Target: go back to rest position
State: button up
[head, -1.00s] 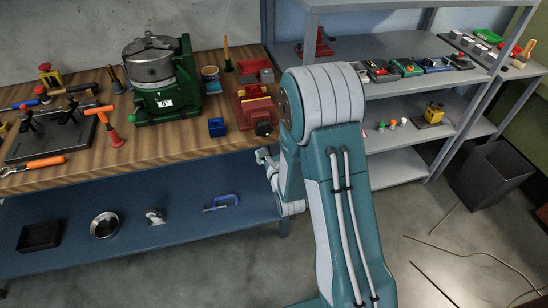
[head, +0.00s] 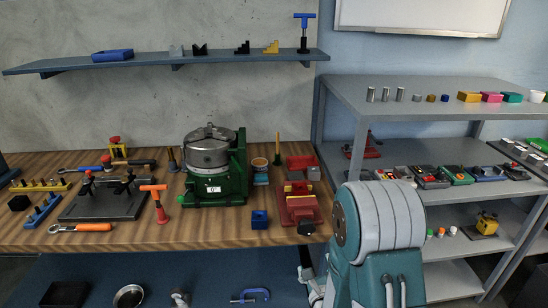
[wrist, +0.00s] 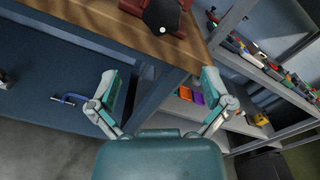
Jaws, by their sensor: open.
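My gripper (wrist: 158,100) is open and empty in the wrist view. Its two teal fingers are spread wide apart, below the front edge of the wooden workbench (wrist: 105,22), near the bench's leg. In the head view my arm rises at the lower right, in front of the gap between the workbench (head: 120,238) and the grey shelf unit (head: 440,122). The arm hides most of the gripper there; only a small part shows at the arm's left side, by the bench's front right corner.
A red vise (head: 299,207) sits at the bench's right end, close to my arm. A green rotary table (head: 231,180) stands left of it. A blue clamp (head: 250,295) lies on the lower shelf. Open floor (wrist: 60,145) shows at the wrist view's lower left.

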jog(key=s+r+n+g, duration=0.4)
jog(key=r+n+g, duration=0.2)
jog(key=r+n, duration=0.8)
jog(key=s+r+n+g, duration=0.2)
jog(key=s+n+g, duration=0.1)
jog(key=s+n, duration=0.5)
jog(key=s+r+n+g, duration=0.3)
jog(key=s+n, duration=0.4)
jog(key=s, duration=0.5)
jog(key=shift+n, duration=0.4)
